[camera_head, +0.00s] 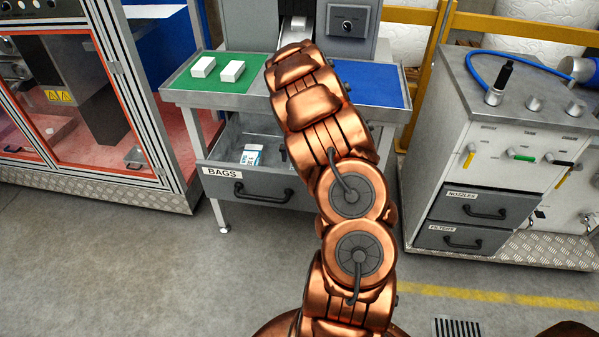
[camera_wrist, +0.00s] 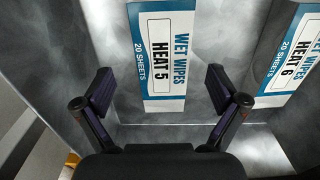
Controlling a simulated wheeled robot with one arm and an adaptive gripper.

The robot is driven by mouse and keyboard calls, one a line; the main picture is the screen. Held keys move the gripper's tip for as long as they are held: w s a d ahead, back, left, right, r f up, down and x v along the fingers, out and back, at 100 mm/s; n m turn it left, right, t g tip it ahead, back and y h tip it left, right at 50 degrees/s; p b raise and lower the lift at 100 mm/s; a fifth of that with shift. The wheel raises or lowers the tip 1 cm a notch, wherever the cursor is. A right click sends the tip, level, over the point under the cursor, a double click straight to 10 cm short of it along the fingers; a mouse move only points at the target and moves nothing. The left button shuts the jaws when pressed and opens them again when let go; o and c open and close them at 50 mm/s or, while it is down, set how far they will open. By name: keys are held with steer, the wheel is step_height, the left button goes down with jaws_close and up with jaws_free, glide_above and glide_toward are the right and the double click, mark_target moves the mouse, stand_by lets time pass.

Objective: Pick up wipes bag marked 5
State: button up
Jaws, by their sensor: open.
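The wipes bag marked HEAT 5 (camera_wrist: 161,60) is a white and blue pack lying in the open drawer. In the wrist view it is at the top middle, with its near end ahead of and between my fingers. My gripper (camera_wrist: 160,92) is open and empty, its two dark fingers on either side of the bag's line. I cannot tell how high above the bag it is.
A second bag, marked HEAT 6 (camera_wrist: 292,65), lies to the right in the drawer. The drawer labelled BAGS (camera_head: 255,188) is pulled out under a bench with a green mat (camera_head: 212,84), two white boxes and a blue mat (camera_head: 372,84). A grey cabinet (camera_head: 500,165) stands right.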

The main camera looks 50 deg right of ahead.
steer(key=shift+w+a+f+p, duration=0.1)
steer(key=shift+f+p, duration=0.3)
steer(key=shift+f, duration=2)
steer(key=c, duration=0.8)
steer(key=shift+r, duration=0.15)
steer(key=shift+c, duration=0.2)
